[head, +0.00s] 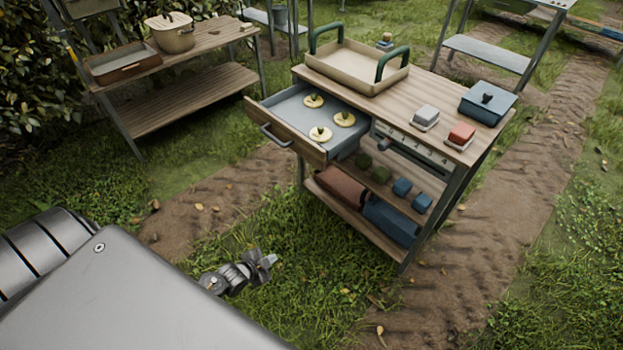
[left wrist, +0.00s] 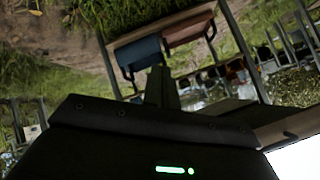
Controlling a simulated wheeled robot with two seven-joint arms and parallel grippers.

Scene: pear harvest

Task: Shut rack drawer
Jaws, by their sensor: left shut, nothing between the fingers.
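The rack drawer (head: 262,112) is pulled out from the left part of the wooden rack (head: 440,90), under its top. Its grey tray shows, with three pale yellow discs with dark knobs (head: 344,119) lying in it. A dark bar handle (head: 275,136) is on its wooden front, which faces left. My left gripper (head: 268,263) is shut and empty, over the grass below and in front of the drawer, clear of it. In the left wrist view its fingers (left wrist: 161,86) point towards the rack's lower part. My right gripper is not in view.
A beige tray with green handles (head: 357,64), a blue lidded box (head: 487,103) and two small blocks stand on the rack top. Blue and brown rolls (head: 390,221) lie on its lower shelf. Another bench (head: 185,50) stands at left. Grass before the drawer is free.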

